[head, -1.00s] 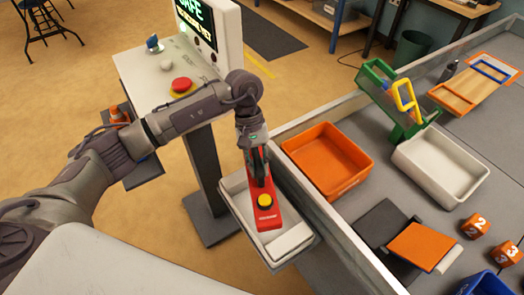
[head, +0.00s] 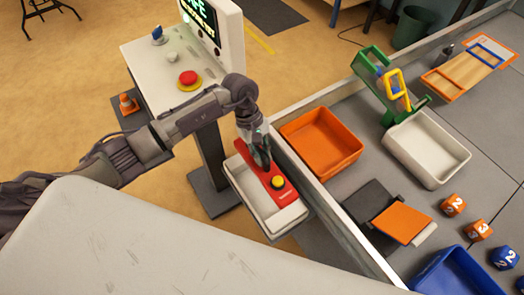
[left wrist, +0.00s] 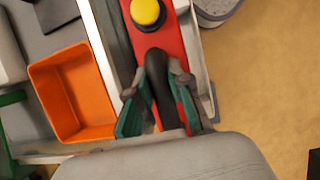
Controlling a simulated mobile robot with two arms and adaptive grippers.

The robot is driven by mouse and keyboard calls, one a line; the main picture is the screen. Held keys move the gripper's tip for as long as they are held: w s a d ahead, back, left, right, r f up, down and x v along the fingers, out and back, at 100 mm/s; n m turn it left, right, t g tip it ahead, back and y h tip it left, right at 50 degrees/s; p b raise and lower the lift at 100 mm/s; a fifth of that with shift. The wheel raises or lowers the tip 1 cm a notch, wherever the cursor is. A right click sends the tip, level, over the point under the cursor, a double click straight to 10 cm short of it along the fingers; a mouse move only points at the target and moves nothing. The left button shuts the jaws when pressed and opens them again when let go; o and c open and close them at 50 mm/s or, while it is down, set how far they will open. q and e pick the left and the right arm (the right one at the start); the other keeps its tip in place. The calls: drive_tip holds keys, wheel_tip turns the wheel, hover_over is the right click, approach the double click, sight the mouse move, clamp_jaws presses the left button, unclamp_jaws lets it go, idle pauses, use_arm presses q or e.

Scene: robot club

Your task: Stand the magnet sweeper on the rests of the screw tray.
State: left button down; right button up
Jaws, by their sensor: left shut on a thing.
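The magnet sweeper is a red bar (head: 282,191) with a yellow button and a black arched handle. My left gripper (head: 258,153) is shut on the handle; the left wrist view (left wrist: 160,85) shows its teal-padded fingers on both sides of it. The screw tray (head: 249,202) is a shallow white tray beside the bench wall. The red bar lies lengthwise over the tray, towards its wall-side edge. The rests are hidden, and I cannot tell whether the bar touches them. My right gripper is not in view.
A low wall (head: 327,213) separates the tray from the bench. Beyond it are an orange bin (head: 318,150), a white bin (head: 420,158), a blue bin (head: 440,279) and numbered cubes. A console with a red button (head: 189,79) stands behind the tray.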

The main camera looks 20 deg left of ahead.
sight(262, 169)
use_arm(q)
drive_tip(key=shift+f+b, duration=1.95)
drive_tip(key=shift+f, duration=1.9)
drive_tip(key=shift+f+b, duration=0.2)
drive_tip(key=shift+b, duration=0.25)
drive_tip(key=shift+f+b, duration=0.35)
drive_tip(key=shift+b, duration=0.1)
drive_tip(key=c, duration=1)
unclamp_jaws()
drive_tip(key=shift+s, duration=0.1)
